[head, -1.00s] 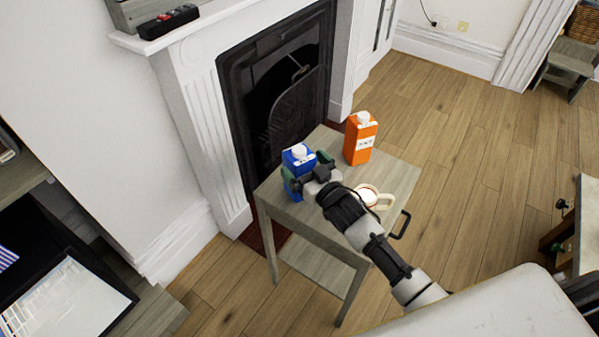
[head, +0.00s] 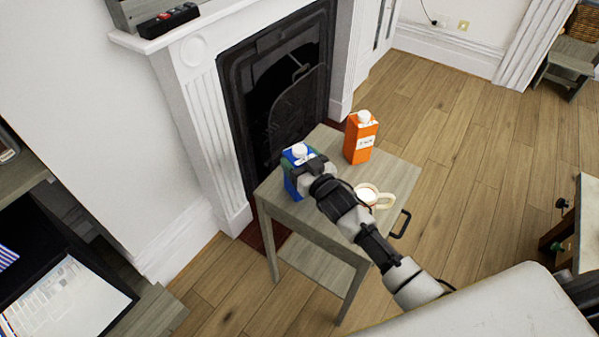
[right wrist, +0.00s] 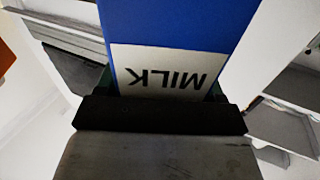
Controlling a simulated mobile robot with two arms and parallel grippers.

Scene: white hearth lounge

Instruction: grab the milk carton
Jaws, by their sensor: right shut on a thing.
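The milk carton (head: 291,185) is blue with a white cap and stands on the small grey side table (head: 340,237). In the right wrist view the blue carton (right wrist: 180,22) fills the top middle, with its white "MILK" label upside down. My right gripper (head: 302,167) is shut on the carton, its fingers on either side of it. Part of the carton is hidden behind the gripper in the head view. My left gripper is not in view.
An orange carton (head: 360,138) stands behind and right of the milk carton. A white mug (head: 376,196) sits on the table close beside my right arm. A fireplace (head: 285,100) is behind the table. Open wooden floor (head: 460,140) lies to the right.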

